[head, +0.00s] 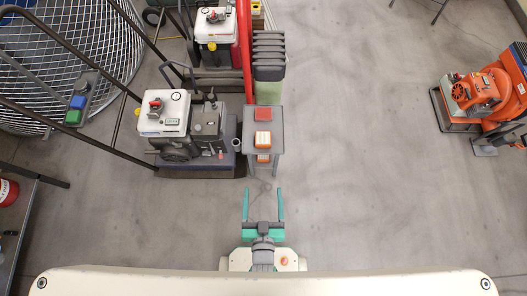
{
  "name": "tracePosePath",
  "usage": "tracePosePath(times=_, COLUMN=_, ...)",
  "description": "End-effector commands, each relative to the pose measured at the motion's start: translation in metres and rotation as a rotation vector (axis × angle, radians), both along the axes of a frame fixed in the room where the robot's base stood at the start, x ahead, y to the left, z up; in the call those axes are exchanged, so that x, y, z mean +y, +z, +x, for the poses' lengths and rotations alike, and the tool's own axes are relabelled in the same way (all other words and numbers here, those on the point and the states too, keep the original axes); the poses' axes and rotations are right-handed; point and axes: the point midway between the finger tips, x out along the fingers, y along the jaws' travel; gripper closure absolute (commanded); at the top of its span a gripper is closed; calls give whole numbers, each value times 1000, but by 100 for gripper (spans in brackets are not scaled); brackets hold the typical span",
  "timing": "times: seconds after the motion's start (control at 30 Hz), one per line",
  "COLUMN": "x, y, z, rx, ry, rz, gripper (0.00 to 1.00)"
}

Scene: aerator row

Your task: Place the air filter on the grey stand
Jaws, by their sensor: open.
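The grey stand (249,127) is a small table with legs, near the middle of the head view. A red block (262,112) lies on the far part of its top. A block with a white top and orange edge (263,139) lies nearer the front. Another orange and white piece (263,157) shows at the stand's front edge, seemingly lower; its support is unclear. I cannot tell for sure which of these is the air filter. My gripper (264,191), with teal fingers, is open and empty just in front of the stand, fingers pointing toward it.
An engine machine with a white tank (164,113) stands close to the left of the stand. Stacked dark bins (268,58) and a red pole (244,50) are behind it. An orange machine (478,92) stands far right. The floor (360,150) between is clear.

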Motion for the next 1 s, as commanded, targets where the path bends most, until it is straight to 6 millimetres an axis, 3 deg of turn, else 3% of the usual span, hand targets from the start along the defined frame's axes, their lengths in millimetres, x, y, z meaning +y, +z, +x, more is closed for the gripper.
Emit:
tracePosePath(times=0.03, x=0, y=20, z=-16, rx=-4, ry=-1, rz=-1, gripper=24)
tracePosePath(times=0.2, x=-1, y=86, z=-49, rx=-32, ry=-4, rz=-2, gripper=24)
tracePosePath(times=0.4, x=-1, y=137, z=-66, rx=-55, ry=-7, rz=-3, gripper=24)
tracePosePath(times=0.57, x=-2, y=149, z=-69, rx=-61, ry=-8, rz=-4, gripper=24)
tracePosePath(times=1.0, x=-2, y=148, z=-69, rx=-61, ry=-8, rz=-4, gripper=24)
